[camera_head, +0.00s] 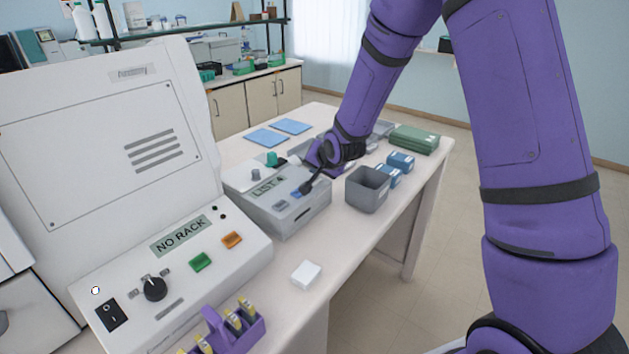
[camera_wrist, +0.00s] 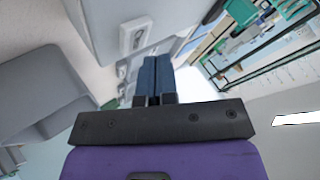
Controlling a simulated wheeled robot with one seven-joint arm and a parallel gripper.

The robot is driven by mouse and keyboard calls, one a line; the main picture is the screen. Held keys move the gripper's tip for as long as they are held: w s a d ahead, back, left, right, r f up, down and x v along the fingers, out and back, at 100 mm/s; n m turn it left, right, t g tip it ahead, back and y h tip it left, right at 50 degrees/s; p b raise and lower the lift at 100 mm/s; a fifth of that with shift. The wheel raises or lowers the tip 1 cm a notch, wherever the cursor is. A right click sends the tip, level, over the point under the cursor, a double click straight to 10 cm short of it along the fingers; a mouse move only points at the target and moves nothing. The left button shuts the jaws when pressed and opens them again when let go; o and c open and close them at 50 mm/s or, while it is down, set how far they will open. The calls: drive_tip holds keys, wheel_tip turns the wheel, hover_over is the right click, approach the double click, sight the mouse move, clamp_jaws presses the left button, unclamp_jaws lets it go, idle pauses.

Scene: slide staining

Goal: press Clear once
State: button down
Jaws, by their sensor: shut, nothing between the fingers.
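A grey box (camera_head: 290,221) with a display (camera_head: 267,187) reading "LIST 4" stands on the bench, in the middle of the head view. Small buttons (camera_head: 281,204) sit on its front; their labels are too small to read, so I cannot tell which is Clear. My gripper (camera_head: 306,188) is shut and empty, with its dark fingertips at the right part of the box's front panel. I cannot tell whether they touch it. In the wrist view the shut blue fingers (camera_wrist: 154,77) point at a pale surface with a small control panel (camera_wrist: 135,37).
A large white machine (camera_head: 105,150) with a "NO RACK" display stands at left. A grey open bin (camera_head: 367,196) and blue boxes (camera_head: 400,161) stand right of the list box. A white block (camera_head: 306,274) and a purple rack (camera_head: 250,334) lie nearer.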

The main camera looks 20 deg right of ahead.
sight(317, 180)
drive_tip(key=shift+f, duration=0.15)
idle(0.7)
drive_tip(key=shift+f, duration=0.25)
drive_tip(key=shift+f, duration=0.35)
idle(0.6)
drive_tip(key=shift+r, duration=0.8)
drive_tip(key=shift+r, duration=2.5)
